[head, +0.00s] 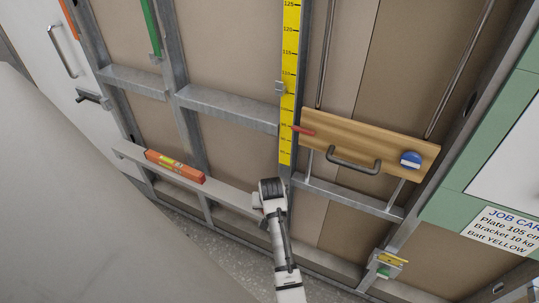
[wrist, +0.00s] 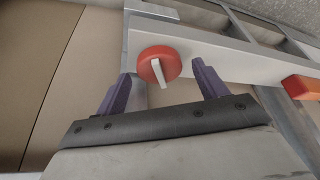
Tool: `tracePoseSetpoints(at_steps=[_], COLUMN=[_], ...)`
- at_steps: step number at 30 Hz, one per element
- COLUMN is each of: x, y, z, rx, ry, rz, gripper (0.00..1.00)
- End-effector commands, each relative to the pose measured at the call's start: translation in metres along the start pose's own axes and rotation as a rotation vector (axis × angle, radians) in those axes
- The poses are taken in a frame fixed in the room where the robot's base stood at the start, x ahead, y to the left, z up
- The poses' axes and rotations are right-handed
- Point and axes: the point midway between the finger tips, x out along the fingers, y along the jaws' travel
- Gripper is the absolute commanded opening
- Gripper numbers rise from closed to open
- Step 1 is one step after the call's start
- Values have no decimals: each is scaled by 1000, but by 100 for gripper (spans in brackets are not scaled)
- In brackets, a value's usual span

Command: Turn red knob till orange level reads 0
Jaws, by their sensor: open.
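The red knob (wrist: 160,64) is a round disc with a white pointer bar, at the end of a pale rail in the wrist view. My gripper (wrist: 160,68) is open, one purple finger on each side of the knob with a gap at both sides. I cannot tell how deep the fingers reach around it. In the head view my gripper (head: 271,188) is at the rail's right end and the knob is hidden. The orange level (head: 175,166) lies along the rail (head: 228,193); its end also shows in the wrist view (wrist: 303,88). Its reading is too small to read.
A yellow measuring strip (head: 290,60) stands above my gripper. To its right are a wooden board (head: 350,127) with a dark handle and blue disc, and a job card (head: 503,232). Metal studs (head: 190,130) frame the wall. A large pale surface (head: 80,220) fills the lower left.

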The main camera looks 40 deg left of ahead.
Motion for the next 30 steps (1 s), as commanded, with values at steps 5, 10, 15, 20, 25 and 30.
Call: tracePoseSetpoints(at_steps=[5, 10, 15, 20, 25, 30], x=[0, 0, 0, -1, -2, -2], y=[0, 0, 0, 0, -1, -2], z=[0, 0, 0, 0, -1, -1], rx=[0, 0, 0, 4, 36, 115], ry=[0, 0, 0, 0, 0, 0], rz=[0, 0, 0, 1, 14, 46], gripper=[71, 52, 30, 27, 27, 27])
